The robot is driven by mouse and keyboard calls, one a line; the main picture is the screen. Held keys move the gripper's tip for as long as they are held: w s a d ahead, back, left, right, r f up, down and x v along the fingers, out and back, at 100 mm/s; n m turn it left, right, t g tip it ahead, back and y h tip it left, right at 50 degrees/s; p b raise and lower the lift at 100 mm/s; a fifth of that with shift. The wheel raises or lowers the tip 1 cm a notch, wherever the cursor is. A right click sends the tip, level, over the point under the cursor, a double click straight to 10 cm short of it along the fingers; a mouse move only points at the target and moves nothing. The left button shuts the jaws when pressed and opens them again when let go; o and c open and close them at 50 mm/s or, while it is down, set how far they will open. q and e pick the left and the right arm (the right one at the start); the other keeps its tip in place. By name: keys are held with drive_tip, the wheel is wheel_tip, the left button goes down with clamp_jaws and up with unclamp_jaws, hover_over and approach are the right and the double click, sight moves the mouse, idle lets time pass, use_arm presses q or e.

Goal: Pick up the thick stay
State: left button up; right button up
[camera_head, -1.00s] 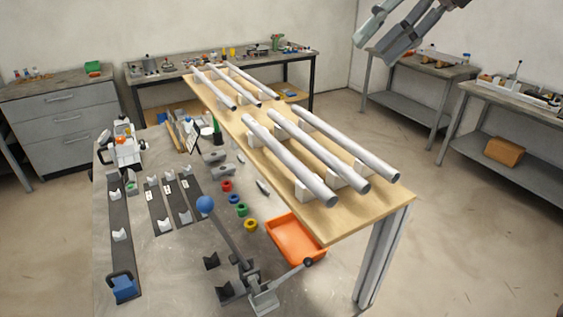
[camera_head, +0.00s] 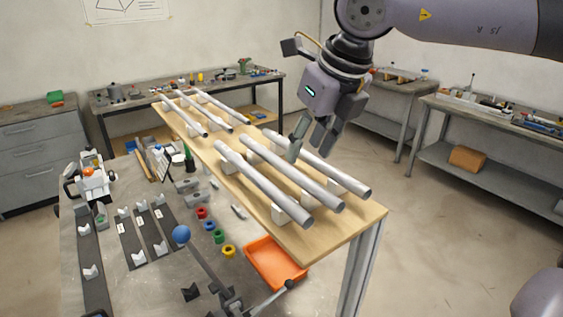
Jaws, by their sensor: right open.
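Three long grey tubes lie side by side on white blocks at the near end of the wooden board: a left one (camera_head: 262,183), a middle one (camera_head: 300,181) and a right one (camera_head: 335,172). Three slimmer-looking tubes (camera_head: 186,119) lie farther back on the same board. I cannot tell for certain which tube is the thick stay. My right gripper (camera_head: 305,155) is open and points down over the near group, around the middle and right tubes. Its fingers hide part of them; contact cannot be told. My left gripper is not in view.
The board (camera_head: 345,224) sits along the right of the grey bench. An orange tray (camera_head: 275,262), coloured rings (camera_head: 220,237), a blue-knobbed lever (camera_head: 181,234) and dark strips with notched blocks (camera_head: 133,256) are to its left. The floor to the right is clear.

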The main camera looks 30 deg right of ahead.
sight(297, 171)
drive_tip(key=shift+w+f+p, duration=0.15)
drive_tip(key=shift+f+p, duration=0.15)
drive_tip(key=shift+f, duration=0.2)
drive_tip(key=x, duration=0.1)
drive_tip(key=p+x, duration=0.1)
drive_tip(key=x, duration=0.1)
drive_tip(key=shift+a+f, duration=0.3)
drive_tip(key=shift+w+f+p, duration=0.2)
drive_tip(key=shift+f+p, duration=0.1)
drive_tip(key=shift+f, duration=0.15)
drive_tip(key=shift+s, duration=0.1)
drive_tip(key=shift+c, duration=1.4)
clamp_jaws()
drive_tip(key=shift+r, duration=0.1)
